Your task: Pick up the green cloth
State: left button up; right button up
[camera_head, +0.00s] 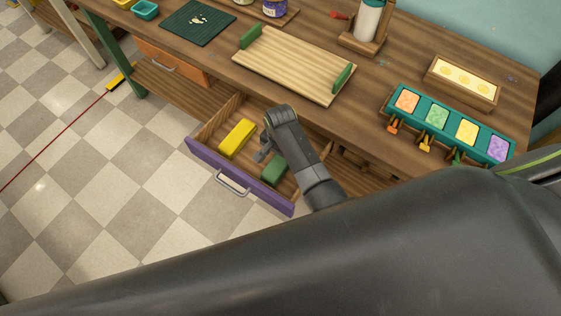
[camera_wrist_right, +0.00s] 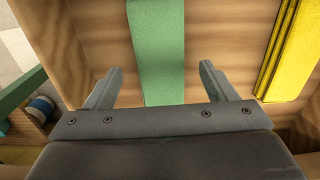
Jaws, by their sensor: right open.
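The green cloth (camera_head: 274,171) lies in the open purple-fronted drawer (camera_head: 205,158). In the right wrist view the green cloth (camera_wrist_right: 157,50) shows as a long strip running up between my fingers. My right gripper (camera_head: 262,153) reaches down into the drawer beside the green cloth. Its two fingers (camera_wrist_right: 158,85) are spread, one on each side of the strip, and a gap shows between each finger and the cloth. Part of the cloth is hidden behind the gripper body in the wrist view. My left gripper is not in view.
A yellow cloth (camera_head: 237,138) lies in the same drawer, to the left in the head view. The drawer's wooden walls are close around the gripper. Above it, the tabletop holds a wooden tray (camera_head: 295,63) with green handles and a teal rack (camera_head: 497,149) of coloured blocks.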

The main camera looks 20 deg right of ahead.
aim_at(280, 161)
jog(key=shift+f, duration=1.4)
jog(key=c, duration=1.1)
jog(key=shift+o, duration=0.2)
notch_tip(280, 161, up, 10)
jog(key=shift+o, duration=1.4)
jog(key=shift+c, duration=1)
jog(key=shift+w+r, duration=0.1)
